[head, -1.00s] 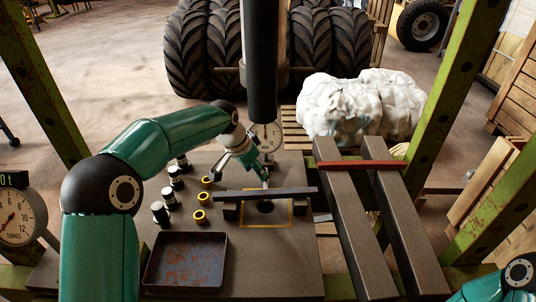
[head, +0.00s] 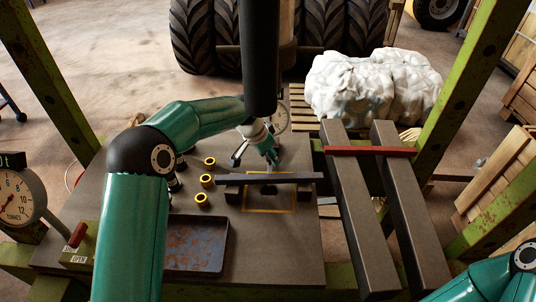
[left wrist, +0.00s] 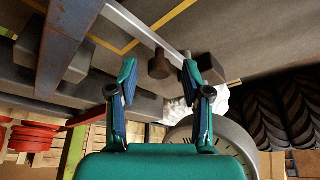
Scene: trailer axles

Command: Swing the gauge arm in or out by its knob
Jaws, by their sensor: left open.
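The gauge arm (left wrist: 145,27) is a pale flat bar in the left wrist view, running from the top edge down to the right. A short dark brown cylindrical knob (left wrist: 160,65) is by its end. My left gripper (left wrist: 158,75) is open, with one finger on each side of the knob in that view; I see no clear contact. In the head view my left gripper (head: 271,157) points down behind the dark crossbar (head: 270,178), and the knob is hard to make out there. A round dial (head: 282,117) stands behind it. My right gripper is out of the picture.
A rusty tray (head: 197,246) and yellow rings (head: 208,181) are on the bench left of the crossbar. Two heavy beams (head: 357,215) lie to the right under a red bar (head: 370,151). A dark vertical cylinder (head: 261,60) hangs close above my gripper.

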